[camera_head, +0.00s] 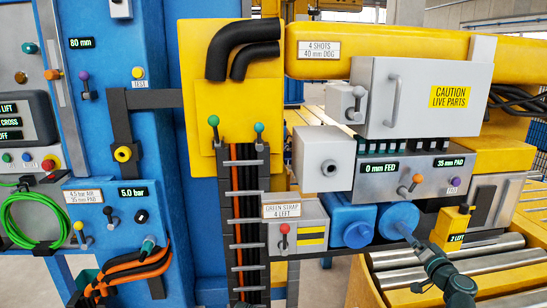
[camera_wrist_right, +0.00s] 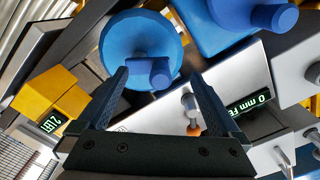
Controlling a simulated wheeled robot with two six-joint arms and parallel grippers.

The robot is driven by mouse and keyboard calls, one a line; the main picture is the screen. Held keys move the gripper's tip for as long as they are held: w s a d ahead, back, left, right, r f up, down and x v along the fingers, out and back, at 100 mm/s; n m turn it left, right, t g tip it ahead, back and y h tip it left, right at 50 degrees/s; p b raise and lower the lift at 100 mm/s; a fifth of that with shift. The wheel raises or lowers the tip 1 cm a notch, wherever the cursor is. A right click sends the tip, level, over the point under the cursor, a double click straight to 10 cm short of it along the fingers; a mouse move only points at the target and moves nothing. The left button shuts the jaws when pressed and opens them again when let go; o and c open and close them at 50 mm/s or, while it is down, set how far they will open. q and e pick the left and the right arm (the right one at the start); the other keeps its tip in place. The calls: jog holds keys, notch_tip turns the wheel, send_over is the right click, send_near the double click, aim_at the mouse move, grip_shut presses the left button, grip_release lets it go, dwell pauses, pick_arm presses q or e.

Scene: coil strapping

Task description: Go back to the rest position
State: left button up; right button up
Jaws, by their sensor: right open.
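My right gripper (camera_head: 412,240) reaches up from the lower right in the head view, in front of the machine and just below the round blue disc (camera_head: 398,219). In the right wrist view its two black fingers (camera_wrist_right: 160,76) are spread apart with nothing held between them. The blue disc with its short blue stub (camera_wrist_right: 140,45) shows beyond the fingertips. I cannot tell whether the gripper touches it. A lever with an orange knob (camera_wrist_right: 193,128) shows between the fingers, further off. My left gripper is not seen.
A yellow block marked "2 LEFT" (camera_head: 451,229) stands right of the right gripper. Metal rollers (camera_head: 480,263) lie below it. A grey panel reading "0 mm FED" (camera_head: 380,168) is above. At left, a blue panel (camera_head: 110,197) has orange hoses (camera_head: 130,267) and a coiled green cable.

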jog(key=shift+w, duration=0.75)
jog(key=shift+s, duration=0.2)
